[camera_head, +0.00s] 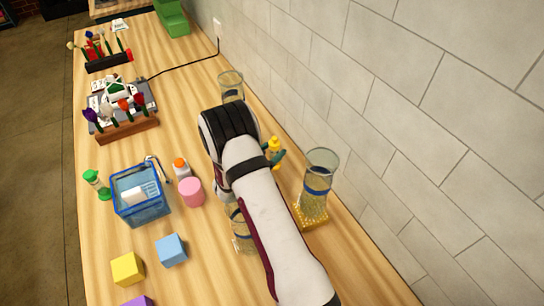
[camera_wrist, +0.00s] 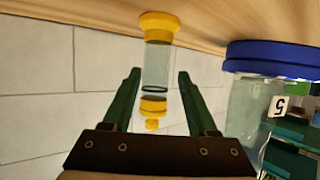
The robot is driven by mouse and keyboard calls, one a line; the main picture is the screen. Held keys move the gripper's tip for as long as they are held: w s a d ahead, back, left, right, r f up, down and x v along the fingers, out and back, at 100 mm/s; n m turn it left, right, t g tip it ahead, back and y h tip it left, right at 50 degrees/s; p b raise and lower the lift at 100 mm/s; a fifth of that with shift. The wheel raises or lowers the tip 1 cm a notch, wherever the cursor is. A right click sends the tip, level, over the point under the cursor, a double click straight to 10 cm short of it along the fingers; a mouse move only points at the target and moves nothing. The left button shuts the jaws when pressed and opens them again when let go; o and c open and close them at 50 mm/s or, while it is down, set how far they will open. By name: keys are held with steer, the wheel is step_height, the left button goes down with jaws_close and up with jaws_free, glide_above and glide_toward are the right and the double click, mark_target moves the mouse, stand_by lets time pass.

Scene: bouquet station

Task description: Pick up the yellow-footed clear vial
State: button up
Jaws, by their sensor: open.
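The yellow-footed clear vial (camera_wrist: 157,65) stands out in the wrist view, which looks upside down: its wide yellow foot is at the top and a yellow cap at the lower end. My gripper (camera_wrist: 159,76) is open, with one dark green finger on each side of the vial and visible gaps between. The fingers do not appear to grip it. In the head view a small yellow top of the vial (camera_head: 274,145) shows beside my green gripper finger (camera_head: 279,158); my arm hides the rest.
A blue-ringed clear jar (camera_wrist: 270,62) is close on the right in the wrist view. A tall glass cylinder (camera_head: 318,172) stands near the brick wall (camera_head: 440,110). A blue basket (camera_head: 143,210), pink cylinder (camera_head: 191,192) and several blocks are left of my arm.

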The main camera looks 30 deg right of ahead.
steer(key=x, duration=0.3)
steer(key=shift+w+d+f, duration=0.15)
steer(key=shift+d, duration=0.15)
jaws_close()
